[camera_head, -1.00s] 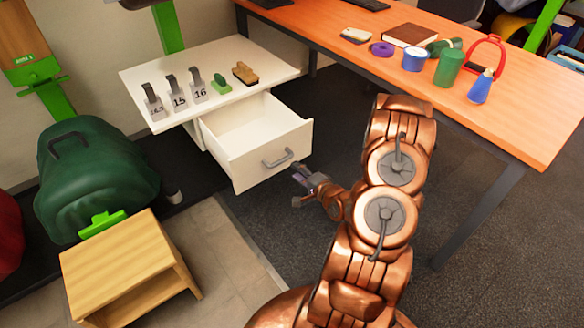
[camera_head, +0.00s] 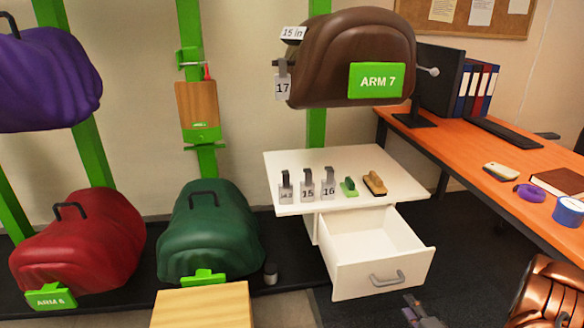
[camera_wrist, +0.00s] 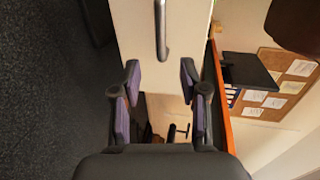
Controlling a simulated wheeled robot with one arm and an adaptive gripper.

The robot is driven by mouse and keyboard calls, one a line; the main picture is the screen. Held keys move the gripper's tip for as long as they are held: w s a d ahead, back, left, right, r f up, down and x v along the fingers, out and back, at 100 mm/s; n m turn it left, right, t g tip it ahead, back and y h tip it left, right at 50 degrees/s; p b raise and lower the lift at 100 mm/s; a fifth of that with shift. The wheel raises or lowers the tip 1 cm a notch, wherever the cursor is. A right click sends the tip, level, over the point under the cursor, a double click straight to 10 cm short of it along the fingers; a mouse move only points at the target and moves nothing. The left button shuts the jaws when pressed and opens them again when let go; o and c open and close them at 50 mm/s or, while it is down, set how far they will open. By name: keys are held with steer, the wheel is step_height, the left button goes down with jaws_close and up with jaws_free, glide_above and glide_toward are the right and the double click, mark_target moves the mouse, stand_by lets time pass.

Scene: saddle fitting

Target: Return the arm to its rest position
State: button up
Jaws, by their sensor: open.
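My gripper (camera_head: 424,318) shows at the bottom edge of the head view, low in front of the open white drawer (camera_head: 350,272). Part of my copper arm shows at the bottom right corner. In the wrist view, my gripper (camera_wrist: 158,95) has its two purple-padded fingers apart with nothing between them. The drawer front and its grey handle (camera_wrist: 160,30) show beyond the fingertips, apart from them.
The white table (camera_head: 400,190) above the drawer holds several numbered gauges, a green brush and a brown brush. A brown saddle (camera_head: 345,50) hangs above. An orange desk (camera_head: 460,150) stands at right, a wooden box (camera_head: 205,303) at lower left.

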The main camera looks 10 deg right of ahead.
steer(key=s+a+r+n+g+h, duration=0.1)
steer(key=s+a+r+n+g, duration=0.25)
steer(key=r+n+g, duration=0.3)
steer(key=s+a+r+n+g+h, duration=0.2)
steer(key=s+a+r+n+g, duration=0.1)
steer(key=a+r+n+g, duration=0.3)
steer(key=s+a+r+n+g+y, duration=0.25)
steer(key=s+a+r, duration=0.35)
steer(key=s+a, duration=0.35)
steer(key=s+a+r+n+g+y, duration=0.1)
steer(key=s+a+r+n+g, duration=0.2)
steer(key=s+a+r, duration=0.45)
steer(key=s+r+p, duration=0.2)
steer(key=r+p, duration=0.8)
steer(key=s+r+p, duration=0.2)
steer(key=r+p, duration=0.9)
steer(key=shift+s+a+t, duration=0.25)
steer(key=shift+a+t, duration=0.05)
steer(key=shift+a, duration=0.1)
